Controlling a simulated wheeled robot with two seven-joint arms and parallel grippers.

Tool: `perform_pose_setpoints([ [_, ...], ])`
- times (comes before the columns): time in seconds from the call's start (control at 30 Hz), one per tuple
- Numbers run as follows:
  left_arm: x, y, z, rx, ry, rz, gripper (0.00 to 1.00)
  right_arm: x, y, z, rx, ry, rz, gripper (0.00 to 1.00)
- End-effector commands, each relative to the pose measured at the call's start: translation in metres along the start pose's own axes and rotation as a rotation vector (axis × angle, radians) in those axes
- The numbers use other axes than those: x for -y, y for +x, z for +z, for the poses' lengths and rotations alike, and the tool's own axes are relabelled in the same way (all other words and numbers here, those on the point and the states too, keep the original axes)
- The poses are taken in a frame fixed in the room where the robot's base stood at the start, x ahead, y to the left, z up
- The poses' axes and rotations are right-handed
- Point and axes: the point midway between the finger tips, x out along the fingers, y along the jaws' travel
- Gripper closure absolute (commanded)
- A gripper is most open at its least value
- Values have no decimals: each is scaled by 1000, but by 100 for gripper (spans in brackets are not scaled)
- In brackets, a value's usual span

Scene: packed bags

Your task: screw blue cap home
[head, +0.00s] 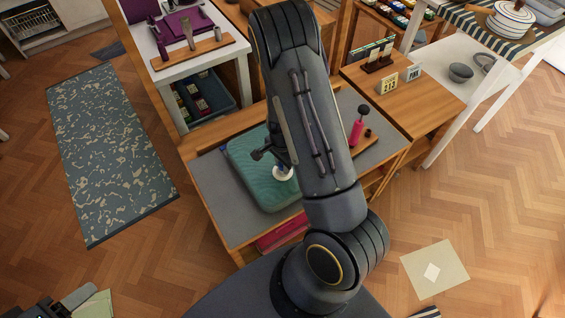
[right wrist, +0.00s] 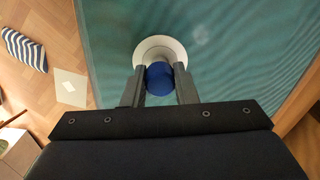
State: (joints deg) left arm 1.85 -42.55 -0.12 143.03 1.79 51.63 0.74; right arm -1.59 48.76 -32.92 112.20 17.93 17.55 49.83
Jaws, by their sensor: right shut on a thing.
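A teal, flat, cushion-like bag (head: 245,178) lies on the grey top of a wooden bench. A round white collar (head: 283,174) sits on it; in the right wrist view the collar (right wrist: 149,47) shows behind the blue cap (right wrist: 158,80). My right gripper (head: 268,154), mostly hidden by its own arm in the head view, is over the bag. In the right wrist view its fingers (right wrist: 159,88) are shut on the cap, at the collar. How far the cap is seated cannot be seen. Dark parts at the lower left edge may be my left gripper, too cropped to read.
On the bench's right stands a pink bottle-like item (head: 356,132) with a dark top. A side table (head: 425,100) with small number cards adjoins it. A white table (head: 190,70) stands behind left. The floor left, with a patterned rug (head: 105,150), is open.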

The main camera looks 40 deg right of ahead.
Motion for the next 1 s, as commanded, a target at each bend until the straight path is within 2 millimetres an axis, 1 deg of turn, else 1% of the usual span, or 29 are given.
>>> perform_pose_setpoints([
  [0.07,-2,-4,-2,0,0,0,41,0,-2,0,-1,68,2,100],
  [0.1,-3,-6,-3,0,0,0,41,0,-3,0,-2,139,2,100],
  [0.2,-4,-10,-5,0,0,0,41,0,-2,0,-1,277,2,100],
  [0.27,-4,-9,-5,0,0,0,41,0,-1,0,-1,304,1,100],
  [0.47,-4,-9,-4,0,0,0,41,0,0,0,0,306,0,100],
  [0.53,-6,-13,-7,0,0,0,41,0,-2,0,-1,380,2,100],
  [0.63,-9,-19,-10,0,0,0,41,-1,-3,0,-2,538,3,100],
  [0.67,-8,-18,-9,0,0,0,41,0,-1,0,-1,555,3,73],
  [0.7,-8,-17,-8,0,0,0,41,0,0,0,-1,548,2,68],
  [0.83,-7,-16,-8,0,0,0,41,0,0,0,0,545,1,51],
  [0.87,-7,-16,-8,0,0,0,41,0,0,0,0,545,1,49],
  [1.0,-7,-16,-8,0,0,0,41,0,0,0,0,543,1,49],
])
